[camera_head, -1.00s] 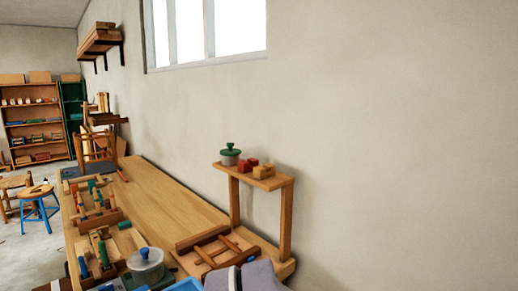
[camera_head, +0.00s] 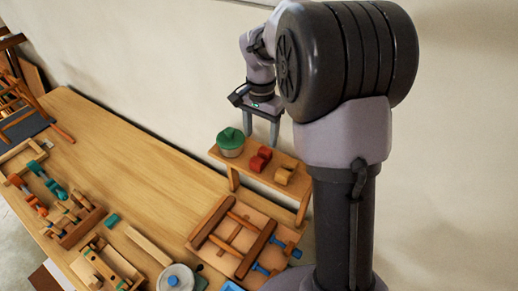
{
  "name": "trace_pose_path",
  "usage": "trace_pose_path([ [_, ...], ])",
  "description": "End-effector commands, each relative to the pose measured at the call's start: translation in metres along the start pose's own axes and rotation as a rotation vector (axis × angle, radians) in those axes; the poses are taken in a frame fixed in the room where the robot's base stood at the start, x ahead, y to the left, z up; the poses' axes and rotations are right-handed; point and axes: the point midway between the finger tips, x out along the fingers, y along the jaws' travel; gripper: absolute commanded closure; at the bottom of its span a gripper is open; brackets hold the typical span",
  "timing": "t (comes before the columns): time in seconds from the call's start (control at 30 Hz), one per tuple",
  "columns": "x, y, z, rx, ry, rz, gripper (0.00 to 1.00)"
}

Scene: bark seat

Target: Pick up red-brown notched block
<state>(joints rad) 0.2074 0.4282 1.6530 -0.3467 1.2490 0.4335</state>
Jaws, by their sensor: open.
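The red-brown notched block (camera_head: 260,160) sits on the small raised wooden shelf (camera_head: 228,161) against the wall. The block looks uncovered, and I cannot tell the exact gap in depth.
The long wooden bench (camera_head: 150,165) has a clear middle. A wooden frame with blue-ended clamps (camera_head: 238,236) lies in front of the shelf. Racks of tools (camera_head: 75,215) line the left edge, and a grey lidded pot (camera_head: 177,278) stands at the front.

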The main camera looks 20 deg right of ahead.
Motion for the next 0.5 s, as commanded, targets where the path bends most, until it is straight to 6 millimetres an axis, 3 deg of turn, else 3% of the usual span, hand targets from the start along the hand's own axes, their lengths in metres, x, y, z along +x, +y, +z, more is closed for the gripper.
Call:
trace_pose_path([
  [0.1, 0.033, 0.001, 0.001, -0.001, -0.003, 0.002, 0.38],
  [0.33, 0.065, 0.001, 0.003, -0.002, -0.001, 0.001, 0.38],
  [0.5, 0.098, 0.002, 0.008, -0.001, -0.001, 0.001, 0.38],
])
